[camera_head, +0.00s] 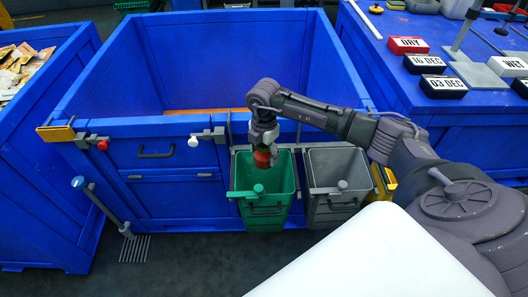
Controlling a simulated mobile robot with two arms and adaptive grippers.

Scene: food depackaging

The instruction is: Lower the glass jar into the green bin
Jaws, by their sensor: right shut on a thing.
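The green bin (243,212) hangs on the front of the large blue crate, left of a grey bin. My right gripper (263,147) points down over the green bin's back part. It is shut on a small reddish-brown thing, seemingly the glass jar (262,158), which sits at about the height of the bin's rim or just inside it. The gripper hides the jar's upper part, and I cannot tell how far the jar is below the rim. The bin's visible inside looks empty. My left gripper is not in view.
The grey bin (326,209) hangs close on the right, with a yellow thing (386,184) beside it. The blue crate wall (150,128) stands behind the bins. Date and label blocks (443,87) lie on the blue table at right. A lever post (106,208) stands at left.

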